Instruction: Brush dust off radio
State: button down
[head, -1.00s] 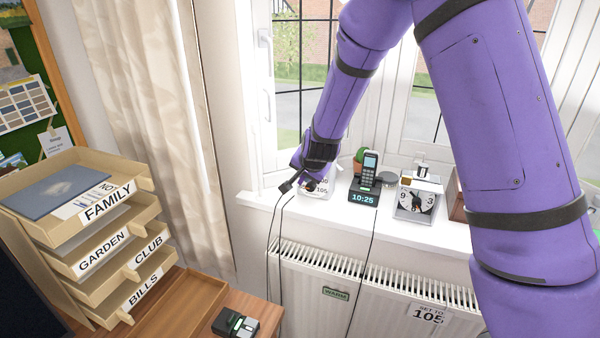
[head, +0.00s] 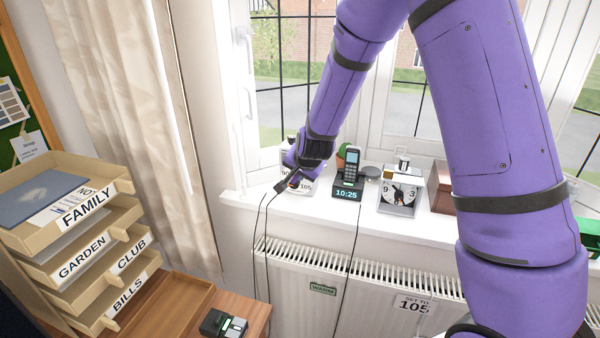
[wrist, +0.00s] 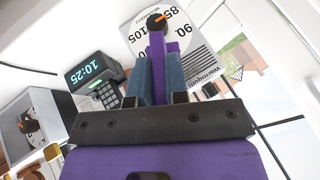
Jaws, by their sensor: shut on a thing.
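The radio (head: 306,187) is small and white with a round number dial, and stands at the left end of the window sill. In the wrist view the radio (wrist: 137,38) shows its dial, a dark knob (wrist: 156,24) with an orange pointer, and a striped panel. My gripper (head: 296,178) is right over the radio in the head view and hides part of it. In the wrist view my gripper (wrist: 158,72) is shut on a slim purple thing (wrist: 157,52) that reaches toward the knob. I cannot tell whether it is a brush, or whether it touches the radio. I see no clear dust.
A cactus is behind the phone. Cables hang over the radiator (head: 385,285). Letter trays (head: 115,232) stand at left.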

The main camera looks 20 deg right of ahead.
jog(key=w+a, duration=0.3)
jog(key=a, duration=0.2)
jog(key=shift+w, duration=0.3)
dwell(0.4)
jog(key=shift+s+a, duration=0.1)
jog(key=shift+a, duration=0.1)
jog(key=shift+s+a, duration=0.55)
jog(key=shift+s, duration=0.25)
jog(key=shift+s+a, duration=0.55)
jog(key=shift+s, duration=0.2)
jog(key=shift+s+a, duration=0.55)
jog(key=shift+s, duration=0.25)
jog(key=shift+s+a, duration=0.1)
jog(key=shift+s+a, duration=0.8)
jog(key=shift+s, duration=0.3)
jog(key=shift+w+d, duration=0.35)
jog(key=shift+w, duration=0.1)
jog(key=shift+w, duration=0.1)
